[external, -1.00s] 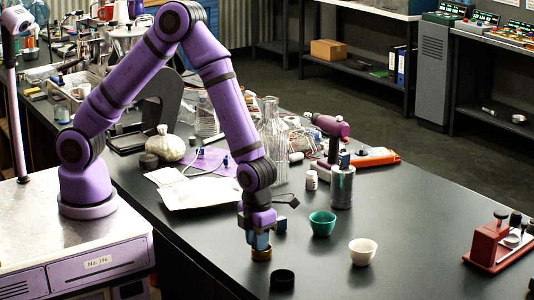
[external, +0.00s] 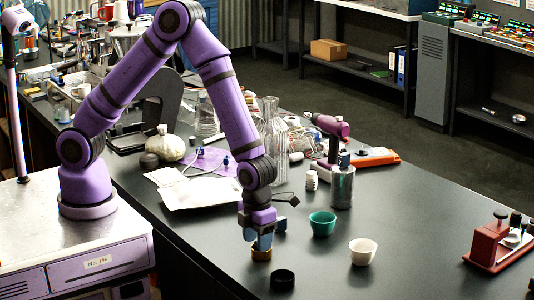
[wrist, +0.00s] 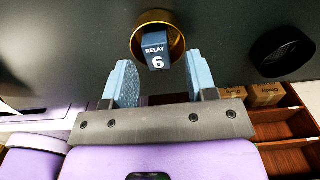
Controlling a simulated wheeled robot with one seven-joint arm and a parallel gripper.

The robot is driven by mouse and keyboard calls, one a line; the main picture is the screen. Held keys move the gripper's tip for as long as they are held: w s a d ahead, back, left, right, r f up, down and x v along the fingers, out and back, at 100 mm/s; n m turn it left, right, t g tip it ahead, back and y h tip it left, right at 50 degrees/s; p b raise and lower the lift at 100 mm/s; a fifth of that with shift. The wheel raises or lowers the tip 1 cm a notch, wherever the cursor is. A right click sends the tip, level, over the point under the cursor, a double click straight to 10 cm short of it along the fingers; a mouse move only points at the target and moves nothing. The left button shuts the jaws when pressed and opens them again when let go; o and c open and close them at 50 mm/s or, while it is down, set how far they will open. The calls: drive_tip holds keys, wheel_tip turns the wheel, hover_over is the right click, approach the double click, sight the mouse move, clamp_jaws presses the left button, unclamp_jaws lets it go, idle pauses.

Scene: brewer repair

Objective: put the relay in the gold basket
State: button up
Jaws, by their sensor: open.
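The relay (wrist: 155,50), a dark blue block marked "RELAY 6", sits within the rim of the gold basket (wrist: 139,40) in the wrist view. The basket is a small round gold cup on the dark bench; in the external view it shows (external: 261,255) directly below my gripper (external: 262,241). In the wrist view my gripper (wrist: 158,63) is open, its two blue fingers apart on either side of the relay's near end, with gaps visible. How deep the relay sits is hidden.
A black round container (external: 282,279) stands close to the basket, also in the wrist view (wrist: 284,52). A green cup (external: 322,224) and a white cup (external: 362,251) stand to the right. The bench's right side is fairly clear.

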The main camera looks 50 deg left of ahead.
drive_tip(key=shift+r, duration=3.3)
drive_tip(key=w+a+r+n+t, duration=0.1)
drive_tip(key=w+a+r+n, duration=0.3)
drive_tip(key=a+r+n, duration=0.75)
drive_tip(key=w+a+r+n+t, duration=0.25)
drive_tip(key=a+r+n, duration=0.5)
drive_tip(key=a, duration=0.75)
drive_tip(key=s+a+r+n+t, duration=0.1)
drive_tip(key=s+a+r+n, duration=0.3)
drive_tip(key=s+a+n, duration=0.3)
drive_tip(key=s+a+r+n, duration=0.4)
drive_tip(key=s+a+n, duration=0.3)
drive_tip(key=a+n, duration=0.3)
drive_tip(key=a, duration=0.3)
drive_tip(key=shift+s+t, duration=0.2)
drive_tip(key=shift+t, duration=0.15)
